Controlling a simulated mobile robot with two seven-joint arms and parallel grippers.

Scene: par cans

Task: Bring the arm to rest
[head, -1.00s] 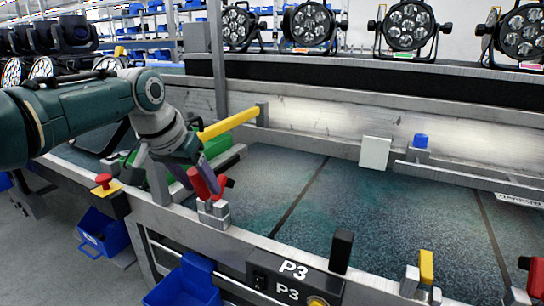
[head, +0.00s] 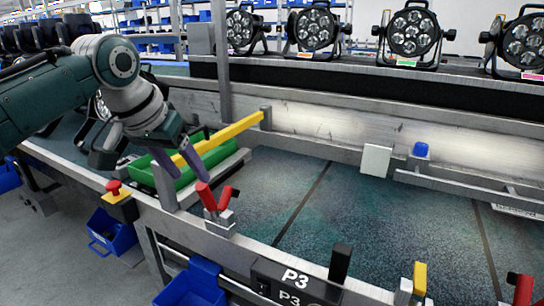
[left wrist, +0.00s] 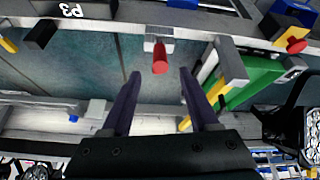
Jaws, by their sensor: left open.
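My left arm comes in from the left in the head view. Its gripper (head: 188,190) has two purple fingers spread apart with nothing held between them. It hangs just above and left of a red-handled toggle clamp (head: 205,197) on the near rail of the conveyor. In the left wrist view the open fingers (left wrist: 160,73) point toward the red handle (left wrist: 160,57), which shows beyond the tips, roughly midway between them. My right gripper is in neither current view.
A yellow bar (head: 228,132) and a green tray (head: 195,160) are close behind the gripper. A red button (head: 114,187) sits on the rail at left. A black post (head: 340,262) stands on the near rail. Stage lights (head: 313,28) line the back. The conveyor bed (head: 350,220) is mostly clear.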

